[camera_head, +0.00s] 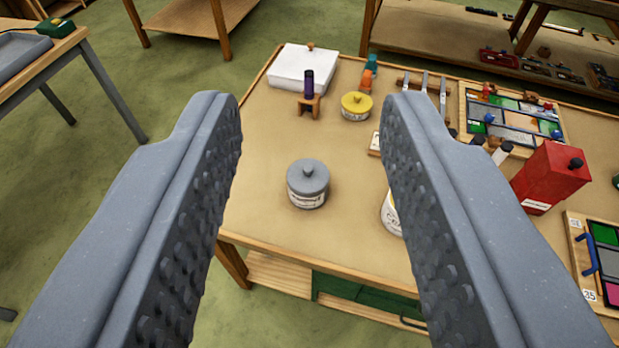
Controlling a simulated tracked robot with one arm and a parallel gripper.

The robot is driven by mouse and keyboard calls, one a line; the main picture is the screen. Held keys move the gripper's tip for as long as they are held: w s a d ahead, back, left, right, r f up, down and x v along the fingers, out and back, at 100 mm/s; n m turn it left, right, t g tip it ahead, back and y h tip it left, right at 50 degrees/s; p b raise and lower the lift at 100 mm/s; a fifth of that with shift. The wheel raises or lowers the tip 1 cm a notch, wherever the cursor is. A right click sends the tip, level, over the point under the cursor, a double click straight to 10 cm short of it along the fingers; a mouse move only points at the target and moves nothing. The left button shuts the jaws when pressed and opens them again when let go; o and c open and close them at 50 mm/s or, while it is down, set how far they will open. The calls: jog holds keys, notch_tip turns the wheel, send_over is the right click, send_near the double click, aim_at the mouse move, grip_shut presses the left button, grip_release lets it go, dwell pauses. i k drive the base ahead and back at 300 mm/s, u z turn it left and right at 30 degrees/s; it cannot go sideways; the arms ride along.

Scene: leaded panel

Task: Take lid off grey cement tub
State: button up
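The grey cement tub (308,198) stands upright on the wooden workbench, left of its middle, with a pale label on its side. Its grey lid (308,174) with a round knob sits on top. My gripper (312,110) is open wide, with one studded finger on each side of the picture. The tub appears between the fingers but farther away, and neither finger touches it. Nothing is held.
On the workbench (270,225) are a yellow-lidded tub (356,106), a white box (300,68), a purple-handled tool (309,85) in a wooden stand, a red can (550,178) and leaded panels (510,115). A white container (391,213) is partly hidden by the right finger.

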aim_at(306, 176)
jog(key=z, duration=0.05)
jog(key=i, duration=0.9)
jog(key=u, duration=0.05)
